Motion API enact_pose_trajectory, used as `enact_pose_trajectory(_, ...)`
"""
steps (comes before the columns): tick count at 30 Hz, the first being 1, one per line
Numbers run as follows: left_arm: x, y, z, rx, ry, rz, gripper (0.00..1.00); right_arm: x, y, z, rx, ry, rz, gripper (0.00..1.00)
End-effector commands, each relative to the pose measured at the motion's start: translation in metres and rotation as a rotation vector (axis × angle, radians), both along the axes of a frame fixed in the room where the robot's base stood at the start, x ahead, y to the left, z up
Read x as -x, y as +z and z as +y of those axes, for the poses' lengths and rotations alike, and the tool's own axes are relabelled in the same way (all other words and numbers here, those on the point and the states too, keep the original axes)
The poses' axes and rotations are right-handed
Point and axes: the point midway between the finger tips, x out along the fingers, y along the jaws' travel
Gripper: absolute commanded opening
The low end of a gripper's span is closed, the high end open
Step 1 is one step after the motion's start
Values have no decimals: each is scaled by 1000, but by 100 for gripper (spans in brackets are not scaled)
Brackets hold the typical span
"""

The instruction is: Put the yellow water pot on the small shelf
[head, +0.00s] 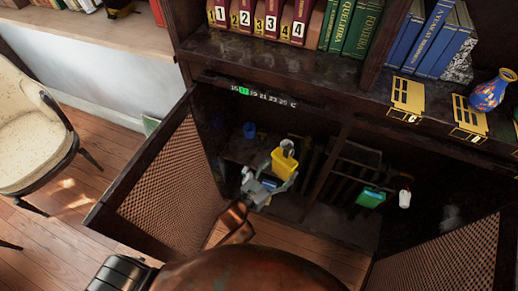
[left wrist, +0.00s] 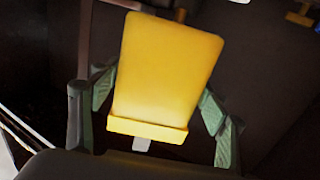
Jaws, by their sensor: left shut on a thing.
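The yellow water pot (head: 284,162) is held by my left gripper (head: 270,182) in front of the open left part of the dark cabinet. In the left wrist view the pot (left wrist: 165,72) fills the middle, between the two greenish finger pads of my left gripper (left wrist: 158,125). The fingers are shut on its sides. A small dark shelf (head: 237,147) is inside the left cabinet compartment, left of the pot, with a blue cup (head: 250,130) on it. My right gripper is not in view.
Open mesh doors stand on the left (head: 165,180) and right (head: 440,262) of the cabinet. A green object (head: 370,198) and a white object (head: 404,199) are in the right compartment. Books (head: 265,20) and a painted vase (head: 492,90) stand above. A chair (head: 30,125) is at far left.

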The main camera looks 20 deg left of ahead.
Motion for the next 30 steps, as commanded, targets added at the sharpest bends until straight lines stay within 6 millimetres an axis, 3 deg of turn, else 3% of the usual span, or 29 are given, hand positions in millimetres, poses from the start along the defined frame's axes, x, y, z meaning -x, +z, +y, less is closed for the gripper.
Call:
enact_pose_trajectory(5,-20,-11,11,-5,-5,-2,54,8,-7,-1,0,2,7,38)
enact_pose_trajectory(14,-75,-44,52,-4,-4,-1,54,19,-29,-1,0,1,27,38)
enact_pose_trajectory(18,-92,-70,65,-2,-2,4,54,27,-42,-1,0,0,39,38)
enact_pose_trajectory(24,-107,-91,76,0,-4,1,54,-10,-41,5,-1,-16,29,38)
enact_pose_trajectory(30,-113,-97,80,0,-3,-1,54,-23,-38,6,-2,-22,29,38)
